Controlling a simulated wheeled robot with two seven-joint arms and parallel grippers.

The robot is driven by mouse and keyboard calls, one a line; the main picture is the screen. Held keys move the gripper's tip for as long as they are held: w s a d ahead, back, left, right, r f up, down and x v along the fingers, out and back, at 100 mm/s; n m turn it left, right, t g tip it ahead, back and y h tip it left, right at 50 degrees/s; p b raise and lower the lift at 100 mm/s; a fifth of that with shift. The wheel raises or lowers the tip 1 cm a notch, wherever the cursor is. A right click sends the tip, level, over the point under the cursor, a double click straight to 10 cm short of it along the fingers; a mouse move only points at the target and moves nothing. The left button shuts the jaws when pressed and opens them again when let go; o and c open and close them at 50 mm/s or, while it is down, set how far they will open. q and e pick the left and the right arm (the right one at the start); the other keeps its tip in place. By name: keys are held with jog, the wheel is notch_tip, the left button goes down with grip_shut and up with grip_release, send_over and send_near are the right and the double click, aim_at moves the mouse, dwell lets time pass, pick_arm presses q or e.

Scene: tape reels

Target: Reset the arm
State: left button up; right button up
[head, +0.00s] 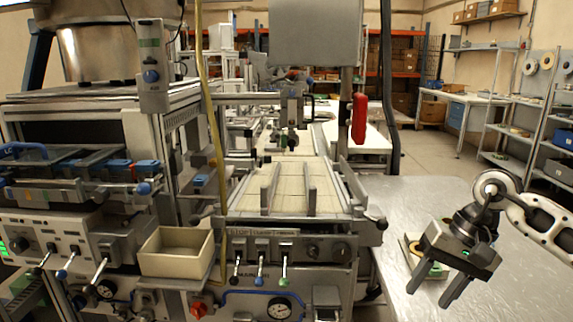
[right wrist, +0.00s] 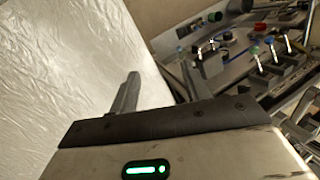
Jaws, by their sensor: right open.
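My right arm (head: 540,222) comes in from the right in the head view. Its gripper (head: 430,296) hangs tilted over the shiny silver table (head: 420,195), with the fingers apart and nothing between them. In the right wrist view the gripper (right wrist: 158,72) shows its fingers spread, with the wrinkled bright surface at left and the machine's controls at right. A flat piece with a green and tan ring (head: 436,270) lies on the table behind the gripper and is partly hidden by it. My left gripper is not in view.
A machine with a slatted track (head: 285,190), levers and gauges fills the middle and left. A beige open box (head: 176,251) stands on its front. A red handle (head: 359,118) hangs above the track's right side. Shelves with reels (head: 547,61) stand far right. The table's back is clear.

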jog(key=s+a+m+t+y, duration=0.2)
jog(key=a+m+t+y, duration=0.1)
jog(key=a+m+y, duration=0.7)
jog(key=s+a+m+t+y, duration=0.25)
jog(key=a+m+y, duration=0.25)
jog(key=a+m, duration=0.7)
jog(key=d+f+m+t+h, duration=0.2)
jog(key=f+m+t+h, duration=0.3)
jog(key=m, duration=0.9)
jog(key=d+f+m+t+h, duration=0.3)
jog(key=m+t+h, duration=0.25)
jog(key=m, duration=0.75)
jog(key=s+d+f+m+g+h, duration=0.3)
jog(key=s+f+m+g+h, duration=0.2)
jog(key=s+f+m, duration=0.7)
notch_tip(320, 180, down, 3)
jog(key=m, duration=0.5)
jog(key=shift+d, duration=0.2)
